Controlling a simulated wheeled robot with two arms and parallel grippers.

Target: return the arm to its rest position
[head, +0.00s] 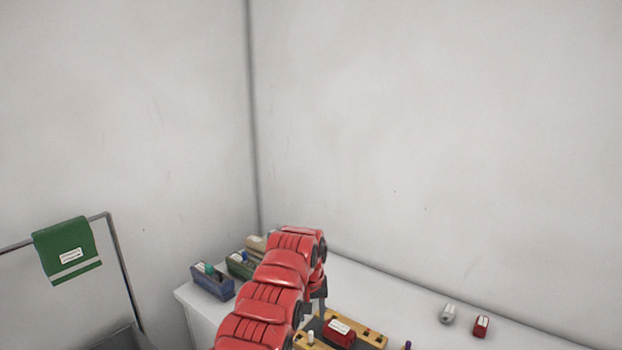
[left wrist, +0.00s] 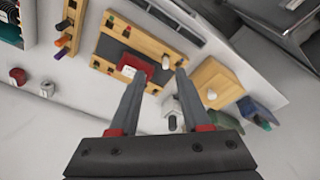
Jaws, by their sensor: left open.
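My left arm (head: 262,300), red and jointed, reaches up from the bottom of the head view over the white table. Its gripper (head: 318,301) points down above the wooden-framed tray and is partly hidden by the arm. In the left wrist view the two grey fingers of my left gripper (left wrist: 160,76) are apart with nothing between them. A red block with a white label (head: 340,332) sits in the tray (head: 370,338); it also shows near the left fingertip in the wrist view (left wrist: 131,73). I cannot tell whether they touch. My right gripper is not in view.
Blue (head: 212,284) and green (head: 240,266) bins stand at the table's back left corner. A white item (head: 447,313) and a red item (head: 481,326) stand at the right. A green cloth (head: 67,248) hangs on a rail at left. Walls close off the back.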

